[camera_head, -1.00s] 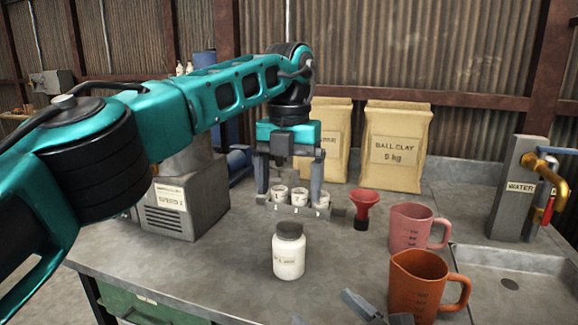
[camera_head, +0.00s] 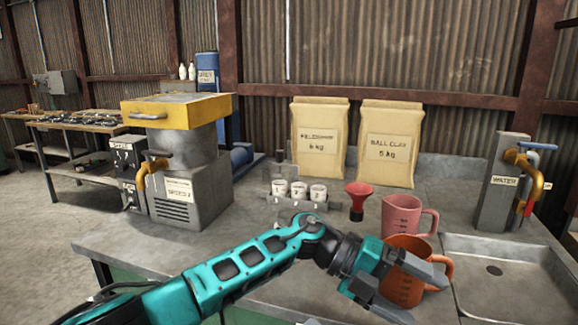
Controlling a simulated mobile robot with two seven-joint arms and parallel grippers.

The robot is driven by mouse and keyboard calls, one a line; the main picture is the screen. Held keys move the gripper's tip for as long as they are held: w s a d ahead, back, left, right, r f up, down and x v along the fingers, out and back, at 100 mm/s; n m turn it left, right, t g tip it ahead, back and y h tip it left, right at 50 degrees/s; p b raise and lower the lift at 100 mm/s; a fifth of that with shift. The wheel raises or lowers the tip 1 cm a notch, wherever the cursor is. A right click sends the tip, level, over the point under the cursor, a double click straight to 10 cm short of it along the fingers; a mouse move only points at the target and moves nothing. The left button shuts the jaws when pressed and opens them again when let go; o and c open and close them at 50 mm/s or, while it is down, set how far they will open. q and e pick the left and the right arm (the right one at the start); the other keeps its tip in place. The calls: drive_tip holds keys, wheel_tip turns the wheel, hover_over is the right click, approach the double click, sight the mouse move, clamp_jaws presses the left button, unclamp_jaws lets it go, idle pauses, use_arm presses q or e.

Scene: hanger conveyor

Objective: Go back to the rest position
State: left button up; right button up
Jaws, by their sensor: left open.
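My left arm comes in from the lower left and reaches across the front of the bench. My right gripper does not show.
A pink jug (camera_head: 402,213), a red funnel (camera_head: 358,195) and a rack with white cups (camera_head: 298,191) stand behind the arm. Clay bags (camera_head: 388,143) are at the back. A yellow-topped machine (camera_head: 188,111) stands left; a sink (camera_head: 493,258) is right.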

use_arm(q)
drive_tip(key=w+a+f+n+t+h+p, duration=0.1)
drive_tip(key=a+f+n+t, duration=0.3)
drive_tip(key=a+n+t, duration=0.55)
drive_tip(key=w+a+f+n+t, duration=0.25)
drive_tip(key=a+n+t, duration=0.25)
drive_tip(key=n+t, duration=0.95)
drive_tip(key=s+a+f+n+g+y, duration=0.3)
drive_tip(key=s+a+f+n+y, duration=0.3)
drive_tip(key=a, duration=0.5)
drive_tip(key=s+a+f+n+g+y, duration=0.4)
drive_tip(key=s+a+f+n, duration=0.3)
drive_tip(key=s+a+f, duration=0.4)
drive_tip(key=shift+s+f+n+g+y+p, duration=0.3)
drive_tip(key=shift+f+y+p, duration=0.1)
drive_tip(key=shift+f+y, duration=0.55)
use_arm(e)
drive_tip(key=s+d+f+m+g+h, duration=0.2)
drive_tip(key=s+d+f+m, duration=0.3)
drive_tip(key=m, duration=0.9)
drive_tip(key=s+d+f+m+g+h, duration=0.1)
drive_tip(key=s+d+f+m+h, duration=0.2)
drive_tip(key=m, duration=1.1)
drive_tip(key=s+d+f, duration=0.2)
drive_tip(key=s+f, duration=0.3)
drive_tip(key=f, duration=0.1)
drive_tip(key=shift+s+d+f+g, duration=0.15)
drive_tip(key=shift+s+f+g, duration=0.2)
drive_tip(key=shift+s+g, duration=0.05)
